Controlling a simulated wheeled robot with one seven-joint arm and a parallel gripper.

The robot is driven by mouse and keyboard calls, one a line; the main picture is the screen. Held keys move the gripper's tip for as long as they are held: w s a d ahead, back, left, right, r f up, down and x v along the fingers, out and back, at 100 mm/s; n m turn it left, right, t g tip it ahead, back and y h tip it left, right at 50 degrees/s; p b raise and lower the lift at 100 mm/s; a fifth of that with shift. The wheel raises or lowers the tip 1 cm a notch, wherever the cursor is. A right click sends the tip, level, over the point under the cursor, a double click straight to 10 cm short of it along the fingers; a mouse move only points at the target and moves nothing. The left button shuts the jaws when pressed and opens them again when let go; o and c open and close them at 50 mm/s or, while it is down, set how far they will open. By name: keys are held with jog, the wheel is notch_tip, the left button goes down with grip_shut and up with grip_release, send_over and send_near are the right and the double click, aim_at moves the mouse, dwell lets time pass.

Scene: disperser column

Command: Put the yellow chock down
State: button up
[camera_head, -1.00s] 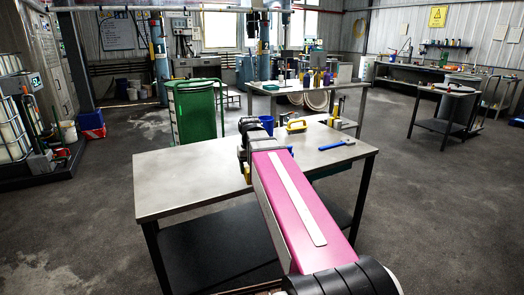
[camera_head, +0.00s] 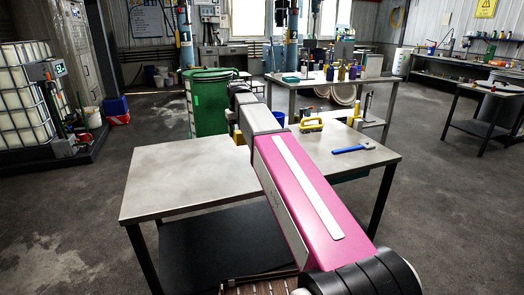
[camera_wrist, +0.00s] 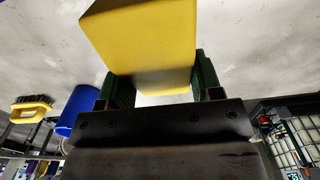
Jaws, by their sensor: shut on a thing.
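The yellow chock (camera_wrist: 142,38) is between the two dark green fingers of my gripper (camera_wrist: 160,88) in the wrist view, with both fingers against its sides. My gripper is shut on it. In the head view only a small part of the chock (camera_head: 238,138) shows, at the back part of the grey table (camera_head: 175,180). My arm hides the rest of it and most of the gripper. The grey tabletop lies close beyond the chock in the wrist view; I cannot tell whether they touch.
A blue cup (camera_head: 278,118), a yellow-handled brush (camera_head: 311,125) and a blue-handled tool (camera_head: 353,148) are on the table, right of my gripper. A green bin (camera_head: 207,105) stands behind the table. The left part of the tabletop is clear.

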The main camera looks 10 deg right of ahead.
jog(key=w+d+f, duration=0.1)
jog(key=d+f, duration=0.1)
jog(key=d, duration=0.1)
jog(key=w+d+f, duration=0.1)
jog(key=d+f, duration=0.1)
jog(key=d, duration=0.1)
jog(key=w+d+f, duration=0.1)
jog(key=d+f, duration=0.1)
jog(key=d, duration=0.1)
jog(key=shift+w+d, duration=0.2)
jog(key=shift+w, duration=0.05)
jog(key=shift+f, duration=2)
jog(key=shift+f, duration=0.15)
jog(key=o, duration=1.1)
